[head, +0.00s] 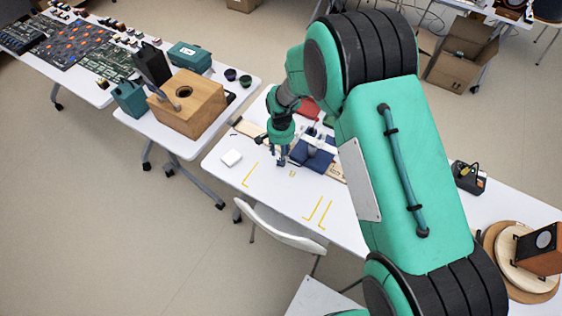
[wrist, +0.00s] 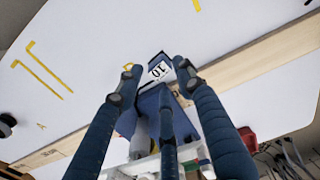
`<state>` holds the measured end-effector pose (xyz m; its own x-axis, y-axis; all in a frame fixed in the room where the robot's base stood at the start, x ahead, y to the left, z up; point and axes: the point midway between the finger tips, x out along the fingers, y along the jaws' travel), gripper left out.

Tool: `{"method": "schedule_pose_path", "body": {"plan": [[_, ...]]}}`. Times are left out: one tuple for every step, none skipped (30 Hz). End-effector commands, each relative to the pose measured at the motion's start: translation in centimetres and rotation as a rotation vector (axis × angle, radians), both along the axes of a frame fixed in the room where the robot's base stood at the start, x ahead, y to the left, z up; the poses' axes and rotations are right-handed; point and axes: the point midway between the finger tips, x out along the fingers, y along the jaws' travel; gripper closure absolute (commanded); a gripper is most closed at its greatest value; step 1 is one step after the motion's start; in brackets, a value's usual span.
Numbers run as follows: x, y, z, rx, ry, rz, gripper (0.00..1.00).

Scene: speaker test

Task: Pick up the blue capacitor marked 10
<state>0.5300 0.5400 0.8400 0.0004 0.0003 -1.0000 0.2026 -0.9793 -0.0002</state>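The blue capacitor (wrist: 159,70) shows in the wrist view with a white label reading 10, upside down in the picture. It lies just beyond and between the fingertips of my gripper (wrist: 156,78). The fingers are spread, with a gap around the label, and I see no grip on it. One finger in the middle covers part of the blue body. In the head view my gripper (head: 282,161) points down over the white table (head: 222,180), beside a dark blue object (head: 315,158). I cannot tell there whether this is the same capacitor.
A red item (head: 308,107) is behind. A white chair (head: 282,228) stands close in front.

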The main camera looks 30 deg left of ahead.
Motion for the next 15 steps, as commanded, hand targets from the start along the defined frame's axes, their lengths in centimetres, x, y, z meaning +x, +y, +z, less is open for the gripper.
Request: {"method": "schedule_pose_path", "body": {"plan": [[0.0,0.0,-0.3,0.0,0.001,0.0,0.62],[0.0,0.0,-0.5,-0.001,0.001,0.0,0.62],[0.0,0.0,-0.8,-0.001,0.001,0.0,0.62],[0.0,0.0,-1.1,-0.001,0.001,0.0,0.62],[0.0,0.0,-1.5,-0.001,0.001,0.0,0.62],[0.0,-0.1,-1.9,-0.001,0.002,0.0,0.62],[0.0,-0.1,-2.3,-0.002,0.002,0.0,0.62],[0.0,-0.1,-2.7,-0.002,0.002,0.0,0.62],[0.0,-0.1,-3.2,-0.001,0.002,0.0,0.62],[0.0,-0.1,-3.5,-0.001,0.001,0.0,0.62],[0.0,0.0,-3.8,0.0,0.001,0.0,0.62],[0.0,0.0,-4.2,0.0,0.001,0.0,0.62],[0.0,0.0,-4.5,0.0,0.001,0.0,0.62],[0.0,0.0,-4.7,0.0,0.001,0.0,0.62],[0.0,0.0,-4.9,0.0,0.001,0.0,0.62]]}}
